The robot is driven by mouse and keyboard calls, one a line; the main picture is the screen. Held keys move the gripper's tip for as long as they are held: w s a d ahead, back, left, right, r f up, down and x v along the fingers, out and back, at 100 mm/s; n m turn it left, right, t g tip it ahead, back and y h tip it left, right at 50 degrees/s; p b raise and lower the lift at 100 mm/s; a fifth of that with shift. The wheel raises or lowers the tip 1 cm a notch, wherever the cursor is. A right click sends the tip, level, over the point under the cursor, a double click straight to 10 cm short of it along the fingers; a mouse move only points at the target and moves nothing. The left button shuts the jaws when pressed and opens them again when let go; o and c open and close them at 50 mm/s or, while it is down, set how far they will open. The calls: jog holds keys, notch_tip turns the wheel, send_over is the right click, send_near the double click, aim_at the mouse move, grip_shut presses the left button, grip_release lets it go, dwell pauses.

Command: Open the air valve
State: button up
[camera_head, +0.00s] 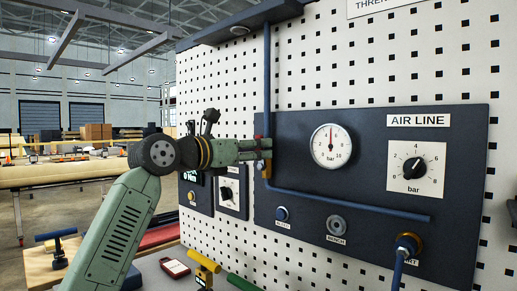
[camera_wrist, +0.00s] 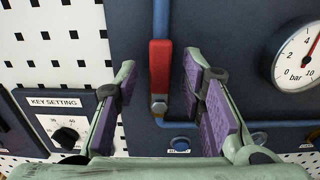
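The air valve has a red lever (camera_wrist: 160,68) that stands upright, in line with the blue pipe (camera_wrist: 161,15) above it, with a metal pivot bolt at its lower end. My gripper (camera_wrist: 157,82) is open, with one purple-padded finger on each side of the lever and a visible gap on both sides. In the head view my gripper (camera_head: 258,150) reaches in from the left to the panel's left edge and hides most of the valve. Only small bits of red and brass show there.
The dark AIR LINE panel (camera_head: 365,120) carries a pressure gauge (camera_head: 331,146), a bar dial (camera_head: 414,168) and several ports below. The blue pipe runs down and then right along the panel. A KEY SETTING dial (camera_wrist: 66,137) is left of my gripper.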

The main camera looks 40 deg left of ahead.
jog(key=s+a, duration=0.1)
jog(key=s, duration=0.9)
jog(key=shift+a, duration=0.25)
jog(key=shift+s, duration=0.1)
